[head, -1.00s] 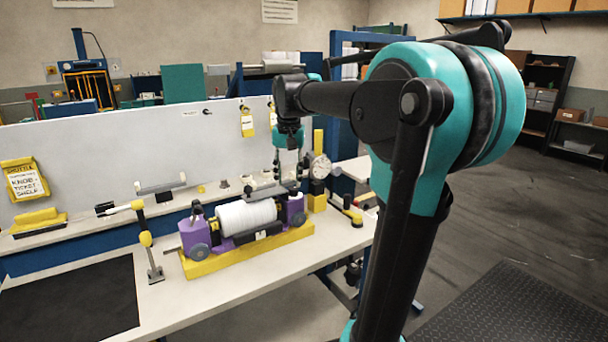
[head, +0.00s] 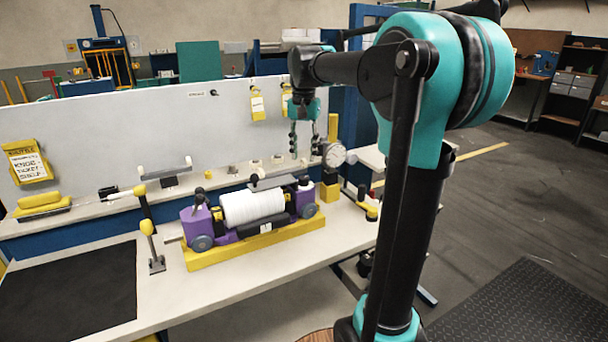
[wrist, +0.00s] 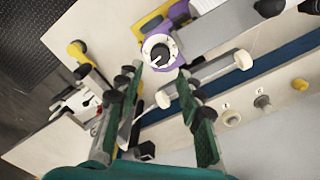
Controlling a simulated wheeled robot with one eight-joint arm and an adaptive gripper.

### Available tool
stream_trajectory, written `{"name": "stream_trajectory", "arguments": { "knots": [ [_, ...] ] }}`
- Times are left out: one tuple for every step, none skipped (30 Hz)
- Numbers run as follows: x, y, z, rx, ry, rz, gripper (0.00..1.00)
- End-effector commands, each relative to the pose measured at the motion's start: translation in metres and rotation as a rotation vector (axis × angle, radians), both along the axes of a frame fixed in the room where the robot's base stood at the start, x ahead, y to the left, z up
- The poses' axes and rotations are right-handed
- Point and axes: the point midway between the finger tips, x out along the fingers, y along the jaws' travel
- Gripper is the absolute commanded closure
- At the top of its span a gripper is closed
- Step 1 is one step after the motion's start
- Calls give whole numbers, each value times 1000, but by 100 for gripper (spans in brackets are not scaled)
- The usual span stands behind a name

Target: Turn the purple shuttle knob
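The purple shuttle (head: 196,222) carries a white roll (head: 253,207) and lies on a yellow base on the bench. In the wrist view, a round knob (wrist: 158,52) with a white dial face and black centre sits in a purple ring. My gripper (head: 305,153) points down above the shuttle's right end in the head view. In the wrist view, my gripper (wrist: 158,76) has its two fingers spread wide, with the knob showing between and beyond their tips. Nothing is held, and a gap remains between the fingers and the knob.
A round gauge (head: 334,155) on a yellow post stands just right of my gripper. A white panel (head: 110,130) rises behind. A black mat (head: 75,285) lies front left.

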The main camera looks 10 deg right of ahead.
Motion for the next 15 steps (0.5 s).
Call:
{"name": "stream_trajectory", "arguments": {
  "knots": [
    [0, 0, -11, 0, 0, 0, 63],
    [0, 0, -17, 0, 0, 0, 63],
    [0, 0, -25, 0, 0, 0, 63],
    [0, 0, -30, 0, 0, 0, 63],
    [0, 0, -36, 0, 0, 0, 63],
    [0, 0, -42, 0, 0, 0, 63],
    [0, 0, -47, 0, 0, 0, 63],
    [0, 0, -52, 0, 0, 0, 63],
    [0, 0, -57, 0, 0, 0, 63],
    [0, 0, -61, 0, 0, 0, 63],
    [0, 0, -64, 0, 0, 0, 63],
    [0, 0, -67, 0, 0, 0, 63],
    [0, 0, -70, 0, 0, 0, 63],
    [0, 0, -72, 0, 0, 0, 63],
    [0, 0, -74, 0, 0, 0, 63]
  ]
}}
